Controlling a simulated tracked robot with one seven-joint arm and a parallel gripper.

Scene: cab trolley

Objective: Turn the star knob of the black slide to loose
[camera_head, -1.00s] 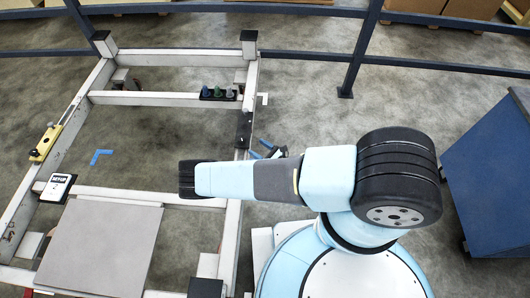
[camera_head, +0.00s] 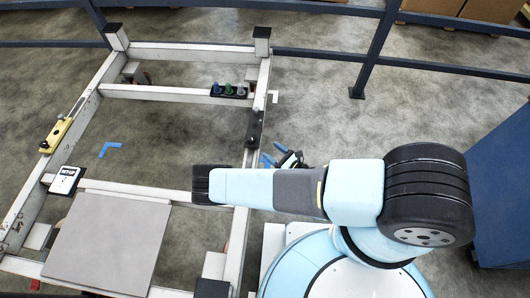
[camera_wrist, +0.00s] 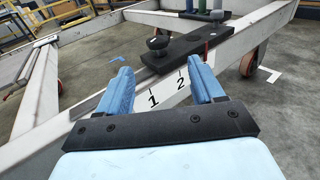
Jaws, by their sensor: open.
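The black slide (camera_head: 254,127) lies along the right-hand rail of the white trolley frame. In the wrist view the black slide (camera_wrist: 187,46) lies on the rail beyond my fingers, with the dark star knob (camera_wrist: 158,44) standing on its near end. My gripper (camera_wrist: 157,88) is open and empty, with its two blue fingers spread. The knob appears between and beyond the fingertips, apart from them. In the head view my gripper (camera_head: 277,154) is just right of the rail, below the slide, and partly hidden by my arm. The way the knob is turned cannot be told.
A black holder with several coloured pegs (camera_head: 229,89) sits on the far crossbar. A yellow slide (camera_head: 56,134) is on the left rail, near a SET-UP sign (camera_head: 65,180). The rail bears printed marks 1 and 2 (camera_wrist: 167,91). A grey panel (camera_head: 108,240) covers the near part.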

